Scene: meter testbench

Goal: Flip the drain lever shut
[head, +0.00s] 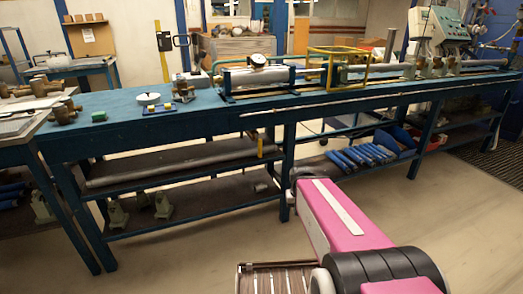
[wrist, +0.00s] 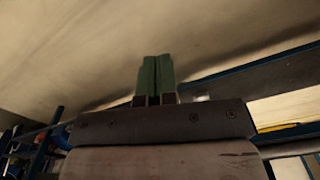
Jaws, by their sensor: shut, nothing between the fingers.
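No lever shows clearly in the wrist view. My gripper (wrist: 157,62) shows in the wrist view with its two green fingers together and nothing between them. In the head view my pink arm reaches toward the bench front, and the gripper itself cannot be made out.
The blue bench (head: 210,107) carries a metal pipe (head: 257,77), a white dial gauge (head: 257,61) and a yellow frame (head: 334,48). Blue bars (head: 362,156) lie on the lower shelf. A side table stands at left. Floor (head: 220,225) in front of the bench is clear.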

